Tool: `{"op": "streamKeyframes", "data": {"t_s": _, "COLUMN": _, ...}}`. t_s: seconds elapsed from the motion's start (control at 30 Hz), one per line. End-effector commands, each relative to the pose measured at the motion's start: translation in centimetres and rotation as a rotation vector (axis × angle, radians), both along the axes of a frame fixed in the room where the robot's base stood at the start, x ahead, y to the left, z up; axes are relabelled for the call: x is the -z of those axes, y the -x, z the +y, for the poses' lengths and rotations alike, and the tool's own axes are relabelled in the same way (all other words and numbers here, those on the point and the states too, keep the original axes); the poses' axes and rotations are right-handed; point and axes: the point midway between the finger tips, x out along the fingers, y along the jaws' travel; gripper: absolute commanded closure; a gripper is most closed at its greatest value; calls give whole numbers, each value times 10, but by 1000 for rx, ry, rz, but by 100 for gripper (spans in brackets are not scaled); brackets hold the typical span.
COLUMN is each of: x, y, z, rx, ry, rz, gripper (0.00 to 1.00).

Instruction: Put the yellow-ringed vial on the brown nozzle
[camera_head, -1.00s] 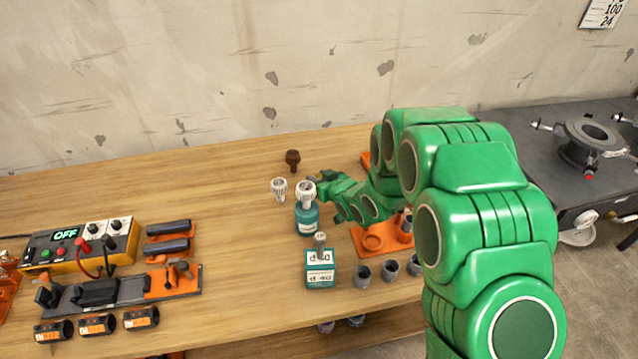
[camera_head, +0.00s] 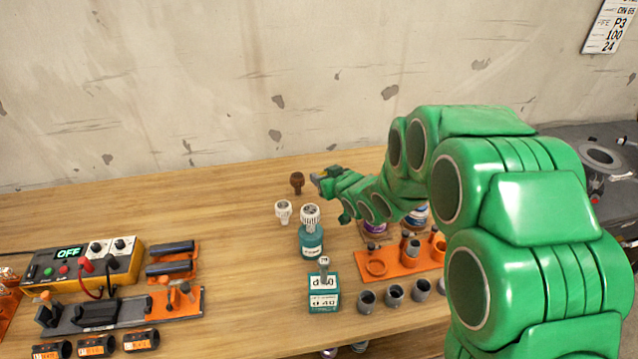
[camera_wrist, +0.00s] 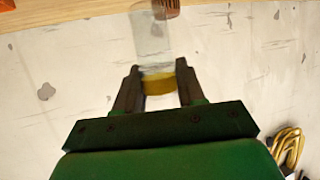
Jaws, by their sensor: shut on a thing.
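In the wrist view my gripper (camera_wrist: 158,88) is shut on a clear vial (camera_wrist: 151,38) with a yellow ring (camera_wrist: 159,84) at the end between the fingers. The clear end points toward the table. The brown nozzle (camera_wrist: 168,8) shows at the top edge there, partly overlapped by the vial's far end; I cannot tell whether they touch. In the head view the brown nozzle (camera_head: 297,182) stands upright at the back of the table, and my gripper (camera_head: 318,182) is just to its right. The vial is hardly discernible in that view.
A white nozzle (camera_head: 284,211) and a teal bottle (camera_head: 311,240) with a white ribbed top stand in front. A teal box (camera_head: 323,293), grey cups (camera_head: 395,294) and an orange holder (camera_head: 400,263) lie nearer. The table left of the brown nozzle is clear.

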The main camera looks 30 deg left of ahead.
Motion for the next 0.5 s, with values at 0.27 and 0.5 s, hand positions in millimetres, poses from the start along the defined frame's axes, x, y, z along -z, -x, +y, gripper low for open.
{"op": "streamKeyframes", "data": {"t_s": 0.27, "x": -42, "y": 14, "z": 12, "rx": 25, "ry": 0, "rz": -12, "gripper": 91}}
{"op": "streamKeyframes", "data": {"t_s": 0.5, "x": -87, "y": 35, "z": 20, "rx": 63, "ry": 0, "rz": -11, "gripper": 91}}
